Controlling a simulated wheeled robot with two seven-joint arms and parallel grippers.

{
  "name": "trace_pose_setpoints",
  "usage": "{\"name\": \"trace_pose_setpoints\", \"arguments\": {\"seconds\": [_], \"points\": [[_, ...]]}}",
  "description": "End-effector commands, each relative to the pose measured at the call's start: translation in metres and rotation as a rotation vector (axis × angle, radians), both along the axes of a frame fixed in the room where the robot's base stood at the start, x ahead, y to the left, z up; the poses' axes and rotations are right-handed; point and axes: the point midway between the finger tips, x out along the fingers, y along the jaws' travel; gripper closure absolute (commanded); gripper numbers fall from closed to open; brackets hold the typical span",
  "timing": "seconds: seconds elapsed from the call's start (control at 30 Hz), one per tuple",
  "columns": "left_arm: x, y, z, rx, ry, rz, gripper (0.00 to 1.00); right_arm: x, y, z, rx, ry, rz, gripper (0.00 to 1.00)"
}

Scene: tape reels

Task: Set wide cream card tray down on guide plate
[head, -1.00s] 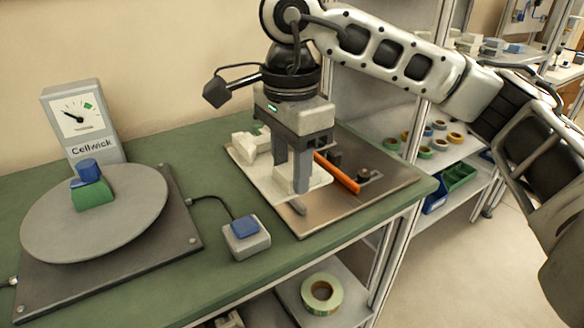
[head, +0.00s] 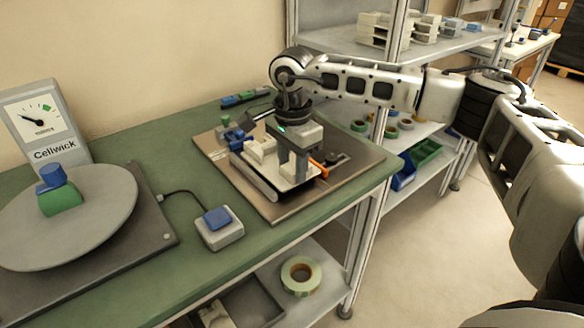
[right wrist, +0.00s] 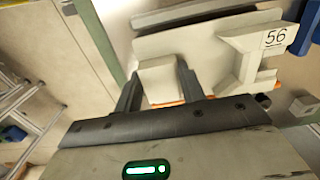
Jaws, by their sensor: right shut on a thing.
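My right gripper (head: 296,168) points down over the guide plate (head: 349,172), a brownish metal sheet at the bench's right end. It is shut on the wide cream card tray (head: 262,150), which shows at the gripper's left and below it. In the right wrist view the fingers (right wrist: 160,86) close on a cream block of the tray (right wrist: 205,42), and a raised part bears the number 56. An orange strip (head: 319,168) lies just right of the fingers. I cannot tell whether the tray touches the plate. My left gripper is not in view.
A blue fitting (head: 233,136) stands on the plate behind the tray. To the left are a blue-topped button box (head: 218,228) and a round scale platter (head: 100,205) with a dial (head: 40,120). Shelves (head: 420,50) stand behind my right arm.

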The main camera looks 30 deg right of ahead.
Motion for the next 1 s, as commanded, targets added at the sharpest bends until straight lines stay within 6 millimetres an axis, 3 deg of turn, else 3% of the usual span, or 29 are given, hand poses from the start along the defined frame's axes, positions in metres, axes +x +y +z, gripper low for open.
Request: {"name": "trace_pose_setpoints", "arguments": {"seconds": [0.13, 0.5, 0.53, 0.6, 1.0], "points": [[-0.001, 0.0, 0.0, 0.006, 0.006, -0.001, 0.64, 0.0, 0.001, -0.014, 0.0, 0.0, 0.001, 0.88], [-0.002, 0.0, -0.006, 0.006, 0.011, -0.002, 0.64, 0.0, 0.001, -0.019, 0.001, -0.001, 0.0, 0.88], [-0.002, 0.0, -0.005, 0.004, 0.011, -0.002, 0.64, 0.0, 0.001, -0.019, 0.0, -0.001, 0.0, 0.55], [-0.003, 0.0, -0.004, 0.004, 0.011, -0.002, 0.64, 0.0, 0.001, -0.018, 0.0, -0.001, 0.0, 0.39], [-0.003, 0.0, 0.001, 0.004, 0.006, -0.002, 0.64, 0.001, 0.001, -0.008, 0.001, -0.004, 0.0, 0.39]]}}
